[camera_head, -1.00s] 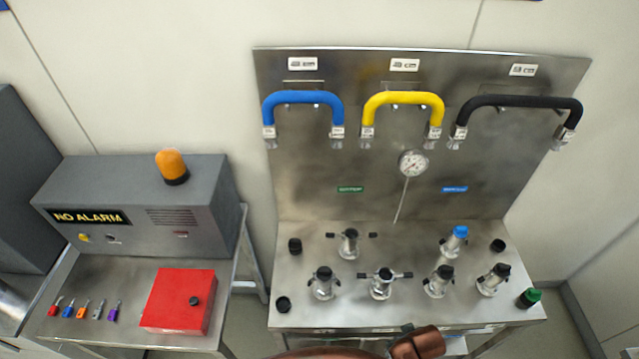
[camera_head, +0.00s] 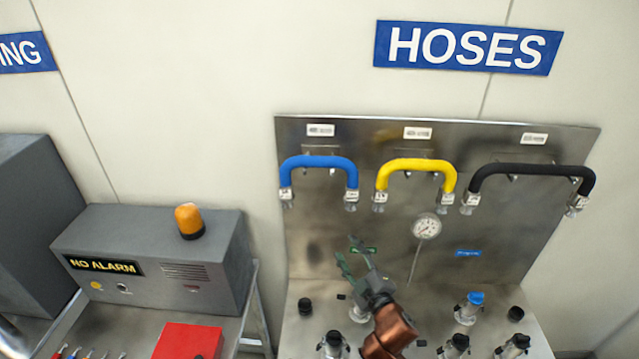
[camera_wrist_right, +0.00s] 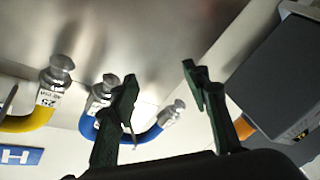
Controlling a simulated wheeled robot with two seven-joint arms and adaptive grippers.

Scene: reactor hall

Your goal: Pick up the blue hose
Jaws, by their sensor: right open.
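The blue hose (camera_head: 318,162) hangs as an upside-down U on the metal back panel (camera_head: 310,240), with metal fittings at both ends. My right gripper (camera_head: 345,252) is open and empty, below the blue hose and in front of the panel. In the right wrist view the blue hose (camera_wrist_right: 142,138) shows beyond my open right gripper (camera_wrist_right: 160,85), partly hidden by the left finger. One of its end fittings shows between the fingers. The hose and gripper look apart. My left gripper is not in view.
The yellow hose (camera_head: 417,165) and the black hose (camera_head: 530,170) hang to the right. A gauge (camera_head: 426,227) with a thin stem is right of my gripper. Several valve fittings stand on the bench below. The alarm box (camera_head: 150,255) is at left. The panel below the blue hose is bare.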

